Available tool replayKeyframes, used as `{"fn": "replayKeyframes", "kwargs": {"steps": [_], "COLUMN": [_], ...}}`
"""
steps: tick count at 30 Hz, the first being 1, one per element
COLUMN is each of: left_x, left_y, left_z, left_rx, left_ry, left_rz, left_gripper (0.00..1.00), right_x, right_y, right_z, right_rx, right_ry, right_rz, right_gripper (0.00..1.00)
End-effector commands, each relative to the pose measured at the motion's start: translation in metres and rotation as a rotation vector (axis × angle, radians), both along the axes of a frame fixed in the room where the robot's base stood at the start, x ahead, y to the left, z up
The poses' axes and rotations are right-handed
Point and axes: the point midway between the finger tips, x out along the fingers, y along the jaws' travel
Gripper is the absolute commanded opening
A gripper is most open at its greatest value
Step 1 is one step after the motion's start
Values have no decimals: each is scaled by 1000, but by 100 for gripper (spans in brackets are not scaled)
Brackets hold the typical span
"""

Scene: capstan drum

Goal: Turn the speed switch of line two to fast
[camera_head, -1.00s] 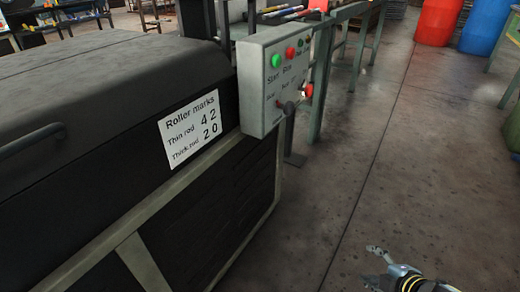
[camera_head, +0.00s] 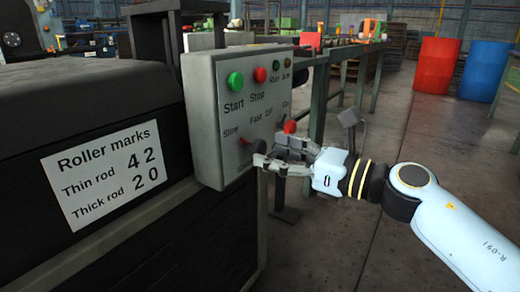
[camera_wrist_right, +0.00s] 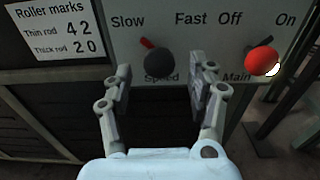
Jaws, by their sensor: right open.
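The speed switch (camera_wrist_right: 159,62) is a dark round knob with a red pointer on the grey control panel (camera_head: 206,120). In the right wrist view its pointer leans up and left toward "Slow"; "Fast" is printed to its upper right. In the head view only a small red part of the speed switch (camera_head: 244,141) shows clearly. My right gripper (camera_head: 268,152) is open in front of the panel. In the wrist view its fingers (camera_wrist_right: 160,85) stand to the left and right of the knob, just below it, with gaps to both sides. My left gripper is not in view.
The red main switch (camera_wrist_right: 262,61) sits right of the speed switch, close to my right finger. Green start (camera_head: 235,81) and red stop (camera_head: 260,75) buttons are above. A "Roller marks" sign (camera_head: 104,174) is on the dark machine at left. Open floor lies to the right.

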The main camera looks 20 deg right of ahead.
Motion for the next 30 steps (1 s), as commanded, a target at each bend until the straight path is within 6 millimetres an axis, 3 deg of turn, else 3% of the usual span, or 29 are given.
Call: {"fn": "replayKeyframes", "kwargs": {"steps": [6,17,30], "left_x": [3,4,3], "left_y": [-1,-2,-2], "left_z": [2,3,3], "left_rx": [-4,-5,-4], "left_ry": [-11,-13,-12], "left_rz": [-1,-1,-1], "left_gripper": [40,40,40], "right_x": [24,29,29], "right_y": [19,23,23], "right_z": [-1,-1,-1], "right_rx": [2,1,0], "right_ry": [0,3,3], "right_rz": [-1,0,-1], "right_gripper": [58,58,3]}}
